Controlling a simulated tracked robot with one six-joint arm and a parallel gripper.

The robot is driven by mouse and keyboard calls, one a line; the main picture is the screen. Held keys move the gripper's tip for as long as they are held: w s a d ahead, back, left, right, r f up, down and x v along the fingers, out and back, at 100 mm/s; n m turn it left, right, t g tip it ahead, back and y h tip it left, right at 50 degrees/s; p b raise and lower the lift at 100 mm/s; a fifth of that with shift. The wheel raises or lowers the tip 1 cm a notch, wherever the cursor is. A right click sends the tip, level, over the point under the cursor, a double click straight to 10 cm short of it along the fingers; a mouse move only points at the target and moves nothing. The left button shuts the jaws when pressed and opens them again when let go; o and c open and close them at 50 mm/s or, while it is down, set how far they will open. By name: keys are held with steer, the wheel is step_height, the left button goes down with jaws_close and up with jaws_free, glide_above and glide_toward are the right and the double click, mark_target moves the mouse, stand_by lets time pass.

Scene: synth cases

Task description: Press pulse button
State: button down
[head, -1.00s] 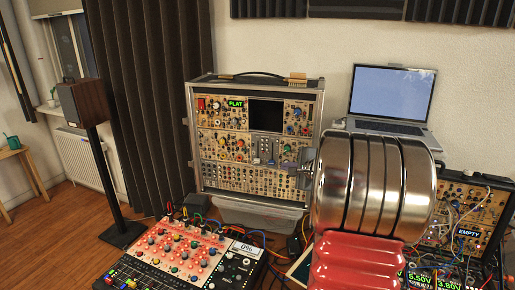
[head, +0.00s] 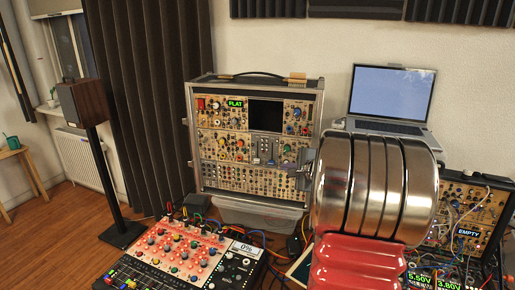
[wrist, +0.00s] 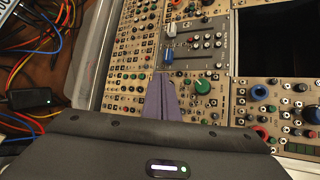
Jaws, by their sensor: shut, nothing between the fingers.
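The tall synth case (head: 188,150) stands at the back centre, its front packed with rows of tan modules with knobs, jacks and small buttons. It also fills the top of the wrist view (wrist: 95,85). No button there can be picked out by label as the pulse button. My gripper (wrist: 161,77) shows in the wrist view with its two purple-grey fingers shut together and empty, their tips over the module panel, below a grey slider module (wrist: 196,47). Whether the tips touch the panel cannot be told. In the head view my silver and red arm hides most of the gripper.
A red-panelled mixer (head: 180,250) lies at the front. A laptop (head: 390,95) stands behind my arm. A smaller case (head: 480,205) reading EMPTY is at the right. Patch cables (wrist: 18,120) and a black box (wrist: 30,98) lie left in the wrist view.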

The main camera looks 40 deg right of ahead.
steer(key=shift+s+a, duration=0.1)
steer(key=shift+a, duration=0.05)
steer(key=shift+s+a, duration=0.55)
steer(key=shift+a, duration=0.25)
steer(key=shift+s+a, duration=0.55)
steer(key=shift+a, duration=0.2)
steer(key=shift+s+a, duration=0.55)
steer(key=shift+a, duration=0.25)
steer(key=shift+s, duration=0.15)
